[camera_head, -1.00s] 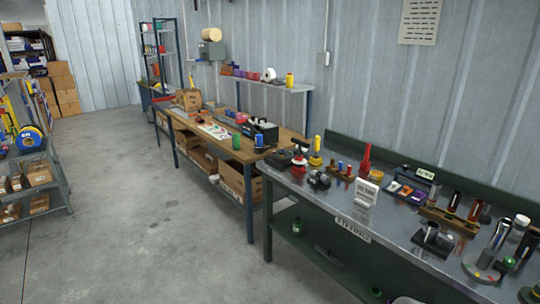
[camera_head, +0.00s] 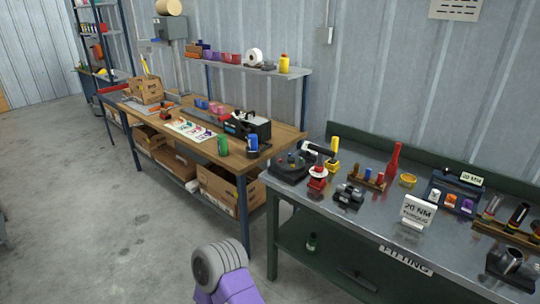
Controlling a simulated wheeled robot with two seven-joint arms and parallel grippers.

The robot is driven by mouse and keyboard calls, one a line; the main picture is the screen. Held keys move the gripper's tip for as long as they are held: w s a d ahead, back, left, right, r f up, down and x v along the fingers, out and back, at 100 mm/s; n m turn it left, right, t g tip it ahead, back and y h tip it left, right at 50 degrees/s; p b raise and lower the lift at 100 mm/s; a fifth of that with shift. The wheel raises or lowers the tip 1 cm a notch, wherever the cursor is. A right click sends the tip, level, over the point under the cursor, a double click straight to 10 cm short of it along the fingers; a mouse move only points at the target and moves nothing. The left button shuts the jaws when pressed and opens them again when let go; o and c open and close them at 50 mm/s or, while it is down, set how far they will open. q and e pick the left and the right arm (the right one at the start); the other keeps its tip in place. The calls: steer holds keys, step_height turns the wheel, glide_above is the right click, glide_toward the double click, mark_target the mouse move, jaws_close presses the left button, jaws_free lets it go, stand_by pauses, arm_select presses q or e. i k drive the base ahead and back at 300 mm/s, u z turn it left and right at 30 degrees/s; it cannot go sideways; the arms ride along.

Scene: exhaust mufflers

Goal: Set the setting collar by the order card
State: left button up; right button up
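A white card (camera_head: 418,211) stands upright on the metal fitting bench (camera_head: 345,215); it reads "20 NM", with a smaller line that I cannot read. I cannot tell which part on the bench is the setting collar. A yellow ring-like piece (camera_head: 407,180) lies flat behind the card. A red upright tool (camera_head: 393,158) stands near the back edge. A dark holder (camera_head: 455,197) with coloured pieces carries a small label at the right. Neither gripper shows; a purple part with a grey ribbed end (camera_head: 222,265) rises at the bottom, probably part of my arm.
A wooden workbench (camera_head: 285,138) stands left of the fitting bench, with cardboard boxes (camera_head: 228,188) below. A small block of coloured pegs (camera_head: 367,181) and a red-and-white device (camera_head: 317,178) stand on the fitting bench. The concrete floor (camera_head: 110,225) at left is clear.

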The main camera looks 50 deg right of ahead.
mark_target(318, 170)
steer(key=z, duration=0.65)
steer(key=i, duration=1.3)
steer(key=z, duration=1.1)
